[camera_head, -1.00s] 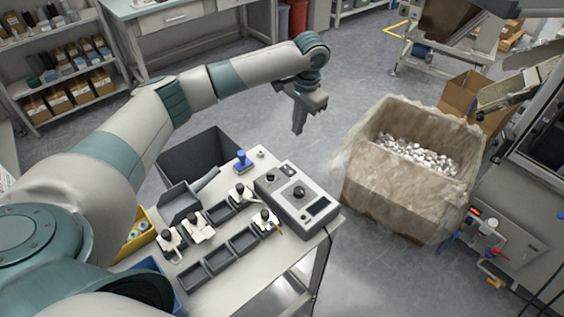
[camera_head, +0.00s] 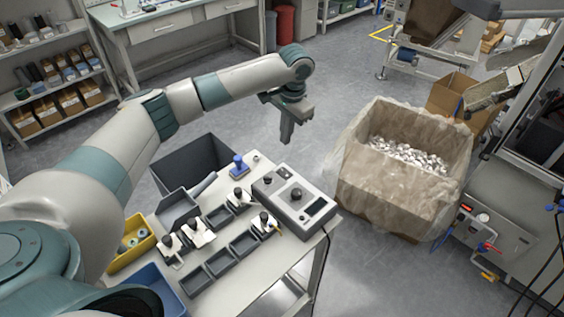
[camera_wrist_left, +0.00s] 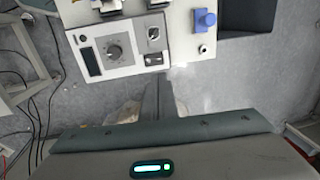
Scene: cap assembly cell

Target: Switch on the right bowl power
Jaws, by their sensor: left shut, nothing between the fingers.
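My left gripper (camera_head: 286,138) hangs shut and empty, fingers down, above the floor between the table and the large lined carton. Its fingers also show in the left wrist view (camera_wrist_left: 159,105). A grey control box (camera_head: 294,200) with a large knob, a smaller knob and a dark display lies on the table. It also shows in the left wrist view (camera_wrist_left: 122,68), with a small black switch (camera_wrist_left: 153,59). Labels for bowl power are unreadable. My right gripper is out of view.
The lined carton (camera_head: 368,192) of pale caps stands between table and machine. The table (camera_head: 270,262) holds dark trays, small fixtures and a blue-handled piece (camera_head: 239,166). A dark bin (camera_head: 184,160) stands behind it. Grey floor is open beyond my gripper.

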